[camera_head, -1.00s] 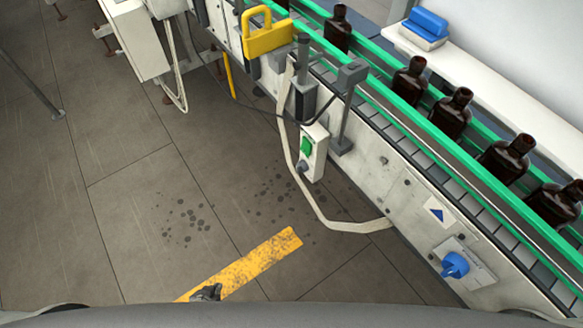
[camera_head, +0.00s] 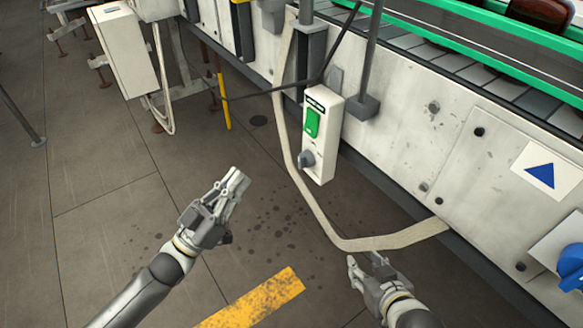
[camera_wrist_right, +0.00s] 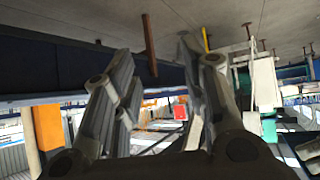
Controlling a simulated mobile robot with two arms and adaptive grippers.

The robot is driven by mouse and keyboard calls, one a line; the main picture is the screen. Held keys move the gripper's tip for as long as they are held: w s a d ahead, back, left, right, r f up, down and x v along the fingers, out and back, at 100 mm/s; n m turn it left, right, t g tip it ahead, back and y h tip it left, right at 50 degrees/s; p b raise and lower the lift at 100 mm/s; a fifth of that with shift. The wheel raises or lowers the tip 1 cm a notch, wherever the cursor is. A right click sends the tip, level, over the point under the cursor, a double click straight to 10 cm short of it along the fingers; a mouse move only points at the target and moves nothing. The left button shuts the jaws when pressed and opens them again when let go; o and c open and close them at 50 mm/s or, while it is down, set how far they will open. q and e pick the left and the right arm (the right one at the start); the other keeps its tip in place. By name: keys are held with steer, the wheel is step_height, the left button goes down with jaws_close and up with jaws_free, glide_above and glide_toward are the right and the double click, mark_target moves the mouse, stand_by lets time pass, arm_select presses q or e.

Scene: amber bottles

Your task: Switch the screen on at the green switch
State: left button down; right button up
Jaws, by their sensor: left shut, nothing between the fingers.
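The green switch (camera_head: 312,122) is on the front of a white control box (camera_head: 322,165), above a grey knob (camera_head: 306,160). The box hangs beside the conveyor's side. My left gripper (camera_head: 237,181) is shut and empty, in the air to the left of and lower in the picture than the box. My right gripper (camera_head: 365,262) is lower right of the box, apart from it, near the pale strap. In the right wrist view its fingers (camera_wrist_right: 157,60) are spread with nothing between them. No screen can be made out.
The white conveyor side panel (camera_head: 400,140) runs down the right, with a blue knob (camera_head: 570,267) at the edge. A pale strap (camera_head: 395,240) loops below the box. A dark cable reaches the box area. A yellow floor stripe (camera_head: 255,302) lies below. Floor at left is open.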

arm_select(q)
steer(key=s+r+m+h, duration=0.1)
steer(key=s+d+r+m+g+h+b, duration=0.1)
steer(key=h, duration=0.1)
steer(key=s+r+g+h+b, duration=0.1)
steer(key=s, duration=0.1)
steer(key=shift+s+d+r+m+h, duration=0.1)
steer(key=shift+d+r+m+h, duration=0.1)
steer(key=shift+d+m+h, duration=0.2)
arm_select(e)
steer(key=r, duration=0.2)
steer(key=r+t, duration=0.1)
steer(key=shift+s+r, duration=0.2)
steer(key=shift+s, duration=0.1)
arm_select(q)
glide_toward(311, 118)
step_height(311, 118, up, 3)
steer(key=shift+w+d+f+b, duration=0.1)
steer(key=shift+w+d+b, duration=0.4)
steer(key=shift+d, duration=0.2)
steer(key=shift+w+d+b, duration=0.5)
steer(key=shift+w+d, duration=0.05)
steer(key=shift+d, duration=0.15)
arm_select(e)
steer(key=w+a+r+t+y, duration=0.1)
steer(key=w+r+t, duration=0.2)
steer(key=r, duration=0.3)
steer(key=shift+w+a+t+y, duration=0.3)
steer(key=shift+a+t, duration=0.1)
steer(key=shift+t, duration=0.2)
